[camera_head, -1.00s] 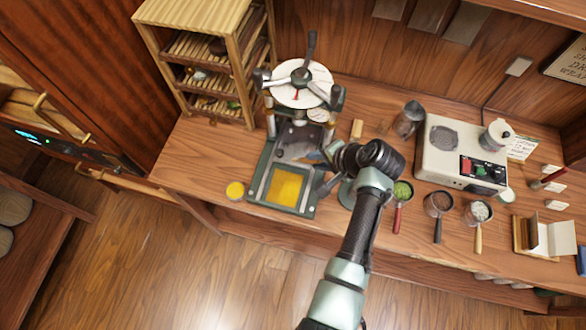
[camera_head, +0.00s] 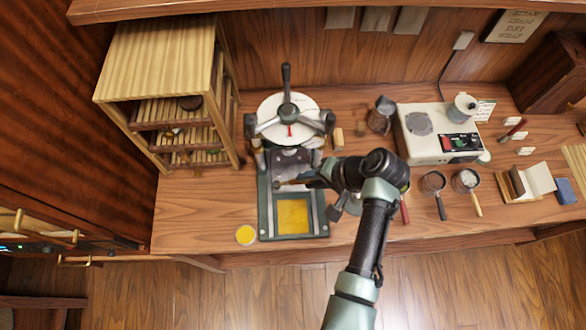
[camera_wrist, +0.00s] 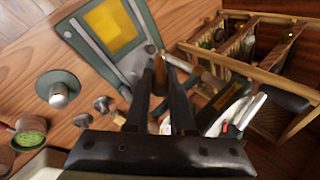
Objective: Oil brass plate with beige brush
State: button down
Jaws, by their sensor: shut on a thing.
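The brass plate (camera_head: 293,216) lies flat in the dark green bed of the press, with a yellow surface. It also shows in the wrist view (camera_wrist: 107,32) at the upper left. My gripper (camera_head: 307,181) is just behind and right of the plate, near the foot of the press. In the wrist view my gripper (camera_wrist: 165,85) has its fingers shut on a slim brown handle (camera_wrist: 160,72), apparently the brush. Its bristles and their contact with anything cannot be made out.
The press wheel (camera_head: 288,118) and its columns rise behind the plate. A wooden rack (camera_head: 165,95) stands at the left. A white heater (camera_head: 440,133) and several handled cups, including one (camera_head: 433,183), are at the right. Bare counter lies left of the press.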

jog(key=shift+s+d+f+b, duration=0.1)
jog(key=shift+f+b, duration=0.15)
jog(key=shift+b, duration=0.1)
notch_tip(320, 180, down, 4)
jog(key=b, duration=0.4)
jog(key=shift+d+f, duration=0.1)
jog(key=shift+f, duration=0.1)
